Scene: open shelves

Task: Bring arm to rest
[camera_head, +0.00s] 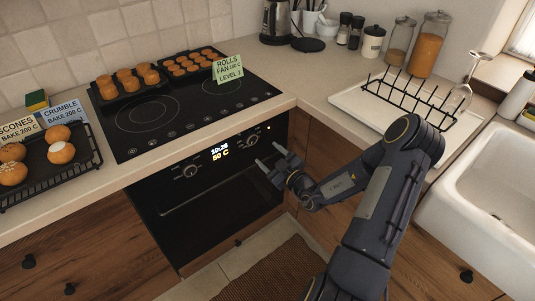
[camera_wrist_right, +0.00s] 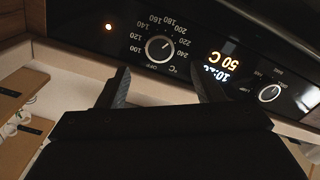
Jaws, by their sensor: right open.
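My right arm (camera_head: 375,205) reaches in from the lower right in the head view. My right gripper (camera_head: 268,167) is open and empty in front of the oven's control panel (camera_head: 218,153), just below the right knob (camera_head: 253,139). In the right wrist view the gripper's two dark fingers (camera_wrist_right: 160,88) stand apart with nothing between them. That view also shows the panel, with a temperature knob (camera_wrist_right: 160,47) and a lit display reading 50 C (camera_wrist_right: 222,62). I cannot tell whether the fingers touch the oven front. My left gripper is not in view.
The oven (camera_head: 215,198) is shut. Two trays of rolls (camera_head: 127,82) (camera_head: 188,66) stand on the hob, and a rack of buns (camera_head: 93,160) is at the left. A dish rack (camera_head: 408,97), jars (camera_head: 428,45) and the sink (camera_head: 488,190) are at the right.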

